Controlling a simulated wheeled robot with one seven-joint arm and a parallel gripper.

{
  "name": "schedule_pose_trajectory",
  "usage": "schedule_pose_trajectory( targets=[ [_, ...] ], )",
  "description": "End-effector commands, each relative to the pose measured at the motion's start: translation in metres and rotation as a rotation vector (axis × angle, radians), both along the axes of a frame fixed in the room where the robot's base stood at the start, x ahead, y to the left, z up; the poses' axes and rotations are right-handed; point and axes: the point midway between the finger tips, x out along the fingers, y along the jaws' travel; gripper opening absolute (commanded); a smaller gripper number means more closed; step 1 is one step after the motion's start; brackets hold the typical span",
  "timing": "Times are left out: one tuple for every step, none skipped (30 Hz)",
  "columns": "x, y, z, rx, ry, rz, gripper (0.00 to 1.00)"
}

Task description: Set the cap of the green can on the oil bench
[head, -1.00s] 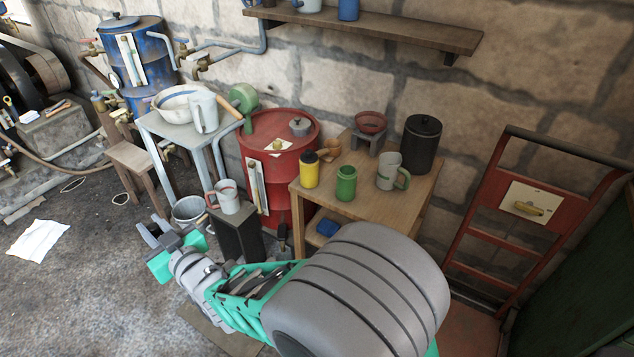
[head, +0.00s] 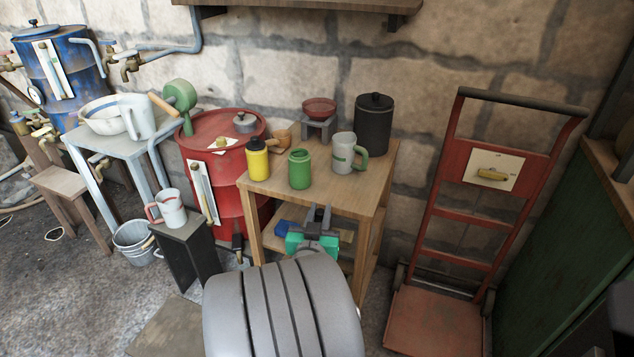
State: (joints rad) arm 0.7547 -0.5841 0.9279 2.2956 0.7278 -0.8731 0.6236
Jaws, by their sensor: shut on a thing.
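The green can (head: 300,169) stands upright on the wooden oil bench (head: 376,185), near its front edge. Its top looks open, with no cap on it. My gripper (head: 319,215) is at the bench's front edge in the picture, below and slightly right of the green can and apart from it. Its two grey fingers point up in the picture, a small gap between them. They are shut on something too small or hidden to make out. I see no loose cap on the bench top.
A yellow can (head: 257,160) with a black top stands left of the green can. A grey mug (head: 343,152), black canister (head: 374,124) and red-bowled scale (head: 319,115) stand behind and right. A red drum (head: 222,165) is left; a red hand truck (head: 460,190) is right.

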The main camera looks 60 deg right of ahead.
Motion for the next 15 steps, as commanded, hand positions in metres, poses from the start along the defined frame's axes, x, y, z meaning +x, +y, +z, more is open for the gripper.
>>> schedule_pose_trajectory(
  targets=[
    [-0.005, -0.004, -0.002, -0.002, -0.001, -0.015, 0.0],
    [-0.006, -0.007, -0.001, -0.002, -0.001, -0.019, 0.0],
    [-0.005, -0.011, 0.0, -0.001, 0.0, -0.022, 0.0],
    [-0.004, -0.016, 0.001, -0.001, 0.0, -0.024, 0.0],
    [-0.002, -0.021, 0.001, 0.0, 0.0, -0.024, 0.0],
    [0.0, -0.03, 0.001, 0.0, 0.0, -0.024, 0.0],
    [0.003, -0.036, 0.001, 0.0, 0.0, -0.025, 0.0],
    [0.006, -0.042, 0.001, 0.0, -0.001, -0.024, 0.0],
    [0.008, -0.049, 0.001, 0.0, -0.001, -0.023, 0.0],
    [0.01, -0.055, 0.001, -0.001, 0.0, -0.022, 0.0],
    [0.013, -0.06, 0.0, 0.0, 0.0, -0.021, 0.0],
    [0.016, -0.067, 0.0, 0.0, 0.0, -0.021, 0.0],
    [0.018, -0.072, 0.0, -0.001, -0.001, -0.021, 0.0],
    [0.019, -0.077, 0.0, -0.001, 0.0, -0.021, 0.0],
    [0.022, -0.084, -0.001, -0.001, -0.001, -0.02, 0.0]
  ],
)
